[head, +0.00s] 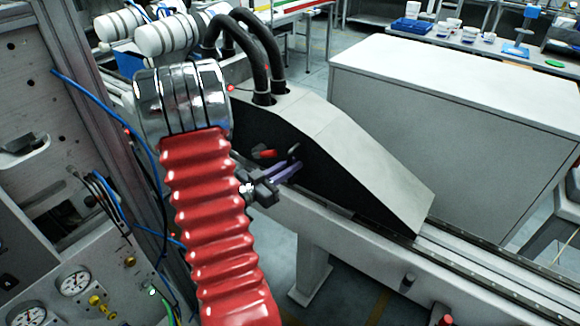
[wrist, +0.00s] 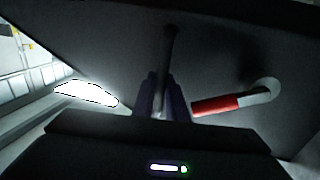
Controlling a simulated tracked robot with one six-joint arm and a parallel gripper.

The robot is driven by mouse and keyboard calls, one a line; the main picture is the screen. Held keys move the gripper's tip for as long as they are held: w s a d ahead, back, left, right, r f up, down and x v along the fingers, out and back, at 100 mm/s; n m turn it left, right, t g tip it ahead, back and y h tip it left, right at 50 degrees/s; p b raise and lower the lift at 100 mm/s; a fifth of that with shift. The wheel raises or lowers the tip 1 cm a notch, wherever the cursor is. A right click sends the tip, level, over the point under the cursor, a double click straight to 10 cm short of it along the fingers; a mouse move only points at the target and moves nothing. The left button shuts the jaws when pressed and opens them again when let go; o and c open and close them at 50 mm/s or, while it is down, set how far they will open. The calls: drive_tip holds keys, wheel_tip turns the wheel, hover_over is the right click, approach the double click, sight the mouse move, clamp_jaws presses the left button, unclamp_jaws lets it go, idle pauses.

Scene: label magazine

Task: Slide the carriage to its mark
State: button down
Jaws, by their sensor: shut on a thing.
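The carriage (head: 375,150) is a grey wedge-shaped housing with a black side face, sitting on a long rail (head: 480,268). My gripper (head: 291,168) is at that black side, its purple fingers pointing at the face. In the wrist view my gripper (wrist: 165,98) is shut on a dark upright bar handle (wrist: 169,45) on the carriage's side. A red-gripped lever (wrist: 218,104) with a grey bent end is to the right of the fingers, apart from them; it also shows in the head view (head: 264,153). I cannot make out the mark.
Black hoses (head: 258,50) enter the carriage's top. A large grey cabinet (head: 450,120) stands behind the rail. A panel with gauges (head: 74,281) and blue cables is at the left. The rail right of the carriage looks clear. A small knob (head: 408,281) is on the rail's front.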

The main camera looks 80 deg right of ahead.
drive_tip(key=shift+w+d, duration=0.2)
drive_tip(key=shift+w, duration=0.25)
drive_tip(key=shift+w+d, duration=0.2)
drive_tip(key=shift+w, duration=0.25)
drive_tip(key=c, duration=1.8)
unclamp_jaws()
drive_tip(key=shift+s+a, duration=0.1)
drive_tip(key=shift+s, duration=0.1)
drive_tip(key=shift+o, duration=0.2)
drive_tip(key=shift+a, duration=0.1)
drive_tip(key=v, duration=1.3)
drive_tip(key=shift+w+a, duration=0.2)
drive_tip(key=shift+a, duration=0.1)
